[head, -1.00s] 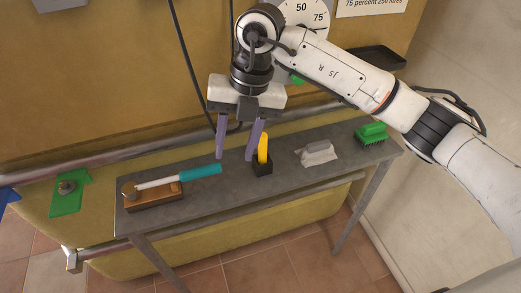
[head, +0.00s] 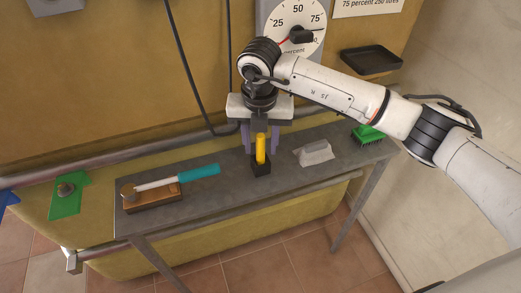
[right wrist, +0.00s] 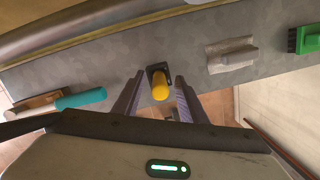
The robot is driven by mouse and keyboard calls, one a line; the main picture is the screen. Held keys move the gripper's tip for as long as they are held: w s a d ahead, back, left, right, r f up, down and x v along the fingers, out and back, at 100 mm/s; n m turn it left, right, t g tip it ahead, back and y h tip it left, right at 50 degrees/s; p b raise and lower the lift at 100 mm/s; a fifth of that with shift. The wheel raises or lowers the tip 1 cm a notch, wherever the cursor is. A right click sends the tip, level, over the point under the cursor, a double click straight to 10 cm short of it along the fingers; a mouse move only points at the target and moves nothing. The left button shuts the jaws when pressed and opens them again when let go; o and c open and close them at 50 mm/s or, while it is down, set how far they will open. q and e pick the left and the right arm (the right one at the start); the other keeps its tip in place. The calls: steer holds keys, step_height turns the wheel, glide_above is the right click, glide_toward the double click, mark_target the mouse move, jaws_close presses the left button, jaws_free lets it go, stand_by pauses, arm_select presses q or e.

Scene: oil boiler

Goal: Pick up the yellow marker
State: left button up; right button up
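The yellow marker (head: 261,147) stands upright in a small black holder (head: 261,168) on the grey bench. My right gripper (head: 261,150) points down over it, with its purple fingers apart, just behind or around the marker. In the right wrist view the marker's yellow top (right wrist: 160,90) lies between the two open fingers (right wrist: 158,98), with a gap on each side. The fingers do not press on it. My left gripper is not in view.
On the grey bench (head: 225,191), a teal-handled tool (head: 198,172) rests on a wooden block (head: 152,198) to the left. A grey block on a pale cloth (head: 314,153) and a green brush (head: 368,134) are to the right. A yellow tank wall (head: 100,90) stands behind.

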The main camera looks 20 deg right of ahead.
steer(key=shift+f, duration=0.2)
jaws_close()
steer(key=shift+r, duration=0.1)
step_height(320, 180, up, 18)
steer(key=b, duration=0.1)
stand_by(0.7)
